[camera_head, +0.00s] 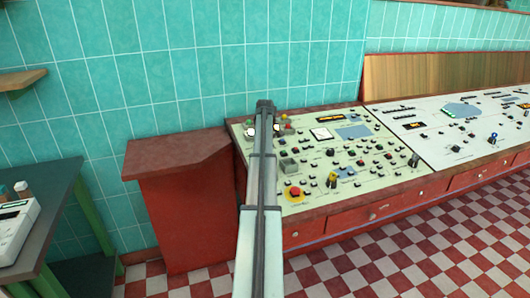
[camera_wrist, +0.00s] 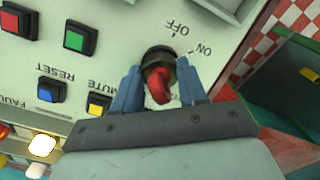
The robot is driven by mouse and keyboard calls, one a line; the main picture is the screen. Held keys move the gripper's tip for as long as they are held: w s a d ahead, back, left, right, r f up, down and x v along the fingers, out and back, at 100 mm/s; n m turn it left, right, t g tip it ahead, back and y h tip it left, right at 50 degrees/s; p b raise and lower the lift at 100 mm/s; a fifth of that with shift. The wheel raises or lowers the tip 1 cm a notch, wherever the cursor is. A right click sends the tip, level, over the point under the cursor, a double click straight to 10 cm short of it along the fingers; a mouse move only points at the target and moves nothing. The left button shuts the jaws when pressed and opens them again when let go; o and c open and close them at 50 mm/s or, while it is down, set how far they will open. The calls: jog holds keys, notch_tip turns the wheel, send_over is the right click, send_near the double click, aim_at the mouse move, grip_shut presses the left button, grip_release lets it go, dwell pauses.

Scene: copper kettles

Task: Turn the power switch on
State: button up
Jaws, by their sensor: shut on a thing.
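The power switch is a red handle (camera_wrist: 158,90) on a round black base (camera_wrist: 157,56) in the wrist view. Lettering reading OFF and ON is printed beside the base and appears upside down. My gripper (camera_wrist: 160,80) has one blue finger on each side of the red handle and is shut on it. I cannot tell which label the switch points to. In the head view my arm reaches over the left part of the pale control panel (camera_head: 375,173), and the switch is hidden there.
Square green (camera_wrist: 77,38), red (camera_wrist: 19,20), blue (camera_wrist: 49,90) and yellow (camera_wrist: 98,104) buttons sit close to my gripper. A red emergency button (camera_head: 294,193) is right of my arm. A red side cabinet (camera_head: 180,205) stands left, and a tiled wall (camera_head: 200,70) rises behind.

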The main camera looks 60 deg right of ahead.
jog(key=shift+m, duration=0.7)
dwell(0.3)
jog(key=o, duration=1.1)
jog(key=shift+c, duration=0.2)
notch_tip(320, 180, up, 14)
jog(key=shift+f, duration=0.1)
